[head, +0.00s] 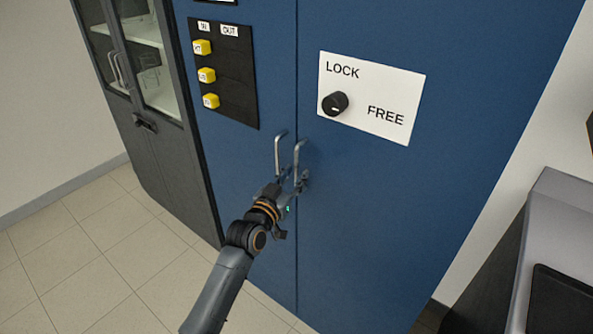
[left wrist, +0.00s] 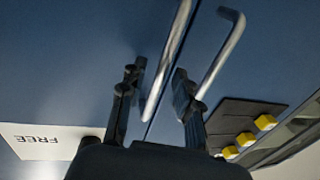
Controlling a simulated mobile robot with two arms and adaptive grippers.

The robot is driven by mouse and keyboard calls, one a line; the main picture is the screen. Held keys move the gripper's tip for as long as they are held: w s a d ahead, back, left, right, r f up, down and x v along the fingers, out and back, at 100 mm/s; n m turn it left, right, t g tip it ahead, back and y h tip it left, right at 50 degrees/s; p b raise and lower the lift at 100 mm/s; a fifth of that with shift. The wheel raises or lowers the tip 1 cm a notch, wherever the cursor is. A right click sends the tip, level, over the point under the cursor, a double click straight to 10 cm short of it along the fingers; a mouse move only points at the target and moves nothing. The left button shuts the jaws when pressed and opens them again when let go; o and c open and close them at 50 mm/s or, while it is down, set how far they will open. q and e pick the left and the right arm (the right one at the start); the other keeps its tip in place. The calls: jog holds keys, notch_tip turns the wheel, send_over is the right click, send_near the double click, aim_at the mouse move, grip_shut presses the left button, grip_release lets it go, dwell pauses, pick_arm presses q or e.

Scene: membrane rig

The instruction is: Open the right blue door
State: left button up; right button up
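The right blue door (head: 400,210) is closed flush beside the left blue door (head: 222,150). Its metal bar handle (head: 299,155) stands just right of the seam and shows in the left wrist view (left wrist: 168,60). My left gripper (head: 290,184) is at the lower end of the handles. In the left wrist view its two fingers (left wrist: 158,92) are spread, with the right door's handle between them and a gap on each side. The left door's handle (head: 279,155) lies outside the fingers (left wrist: 224,55). My right gripper is not in view.
A white LOCK/FREE plate (head: 390,85) with a black knob (head: 335,103) is on the right door. A black panel with yellow buttons (head: 206,75) is on the left door. A grey glass-door cabinet (head: 150,130) stands left, a grey counter (head: 565,210) right. Tiled floor is clear in front.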

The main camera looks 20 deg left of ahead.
pick_arm(q)
jog(key=shift+w+d, duration=0.15)
jog(key=shift+w, duration=0.65)
jog(key=shift+c, duration=0.2)
grip_shut()
jog(key=shift+f, duration=0.1)
